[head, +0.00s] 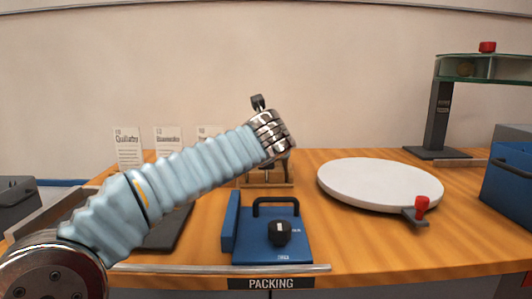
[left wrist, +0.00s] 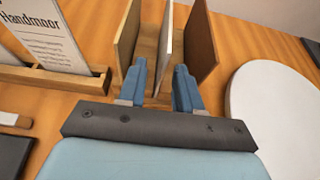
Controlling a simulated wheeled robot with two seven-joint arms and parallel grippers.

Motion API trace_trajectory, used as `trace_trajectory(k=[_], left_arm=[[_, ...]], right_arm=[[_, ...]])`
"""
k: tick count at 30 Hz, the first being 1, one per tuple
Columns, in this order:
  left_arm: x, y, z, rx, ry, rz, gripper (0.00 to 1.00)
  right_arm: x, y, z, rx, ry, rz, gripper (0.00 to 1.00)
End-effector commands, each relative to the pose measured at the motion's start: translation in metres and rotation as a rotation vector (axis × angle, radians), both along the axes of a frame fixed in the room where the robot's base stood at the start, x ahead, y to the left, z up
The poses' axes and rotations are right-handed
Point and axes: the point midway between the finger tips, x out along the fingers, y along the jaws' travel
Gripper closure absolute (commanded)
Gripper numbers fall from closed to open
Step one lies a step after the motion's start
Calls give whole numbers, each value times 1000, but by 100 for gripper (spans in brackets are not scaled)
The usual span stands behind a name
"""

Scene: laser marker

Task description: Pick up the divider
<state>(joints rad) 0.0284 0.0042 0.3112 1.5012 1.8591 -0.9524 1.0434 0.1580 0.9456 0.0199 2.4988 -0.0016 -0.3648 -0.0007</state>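Several thin upright panels, which look like dividers, stand in a wooden rack. In the left wrist view they are a brown panel (left wrist: 127,38), a pale one (left wrist: 164,45) in the middle and another brown one (left wrist: 201,42). My left gripper (left wrist: 159,88) is open, its blue fingers pointing at the rack. The pale panel lies between the fingertips in the picture; I cannot tell if they touch it. In the head view my left arm reaches over the wooden rack (head: 266,184) and mostly hides the panels. My right gripper is in neither view.
A round white plate (head: 380,184) with a red knob is right of the rack. A blue device (head: 272,249) with a black knob is in front. Printed cards (head: 128,146) stand behind left. A dark stand (head: 440,118) is at the right.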

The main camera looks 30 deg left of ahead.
Motion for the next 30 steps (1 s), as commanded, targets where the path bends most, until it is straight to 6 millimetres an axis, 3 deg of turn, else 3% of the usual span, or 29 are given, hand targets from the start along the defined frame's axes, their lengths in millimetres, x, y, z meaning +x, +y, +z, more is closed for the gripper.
trace_trajectory(k=[15, 23, 30], left_arm=[[52, 28, -23, 0, 1, 1, 66], [55, 29, -25, 0, 0, 1, 66], [54, 29, -25, 0, 0, 1, 100]], right_arm=[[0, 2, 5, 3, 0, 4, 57], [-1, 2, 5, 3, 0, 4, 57], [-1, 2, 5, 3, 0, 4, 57]])
